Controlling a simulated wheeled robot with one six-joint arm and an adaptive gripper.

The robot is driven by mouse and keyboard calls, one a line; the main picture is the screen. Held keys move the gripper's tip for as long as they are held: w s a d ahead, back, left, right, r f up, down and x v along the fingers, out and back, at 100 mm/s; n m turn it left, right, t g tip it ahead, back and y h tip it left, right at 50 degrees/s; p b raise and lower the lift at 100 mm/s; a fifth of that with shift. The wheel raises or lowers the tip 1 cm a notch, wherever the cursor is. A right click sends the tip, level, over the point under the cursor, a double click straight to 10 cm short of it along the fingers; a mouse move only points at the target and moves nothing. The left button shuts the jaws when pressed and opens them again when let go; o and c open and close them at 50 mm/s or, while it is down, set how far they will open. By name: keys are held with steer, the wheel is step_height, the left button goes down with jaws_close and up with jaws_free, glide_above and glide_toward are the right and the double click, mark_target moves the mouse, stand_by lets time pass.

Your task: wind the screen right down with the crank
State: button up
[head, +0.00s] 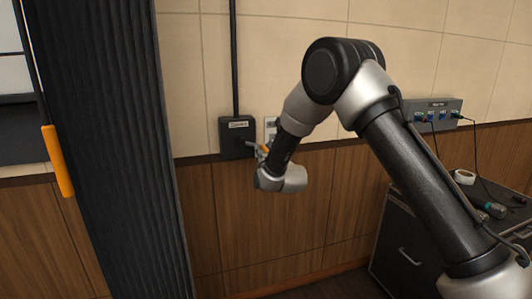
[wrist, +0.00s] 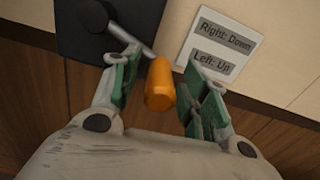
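The crank's black box (head: 237,137) is on the wall at mid-picture in the head view, with a dark pipe rising from it. In the wrist view the box (wrist: 125,18) shows at the top, and a grey crank arm (wrist: 128,39) runs from its hub to an orange handle (wrist: 160,86). My gripper (wrist: 163,88) is open, one green-padded finger on each side of the handle, with gaps visible on both sides. In the head view my gripper (head: 262,153) is at the crank, largely hiding it. A pale screen-like surface (head: 13,74) shows at the far left, mostly out of view.
A sign (wrist: 217,45) beside the box reads "Right: Down" and "Left: Up". A dark pleated curtain (head: 105,130) hangs left of the crank. An orange bar (head: 57,160) is at the far left. A dark case (head: 400,245) stands at right below a grey socket panel (head: 437,114).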

steer(key=v, duration=1.2)
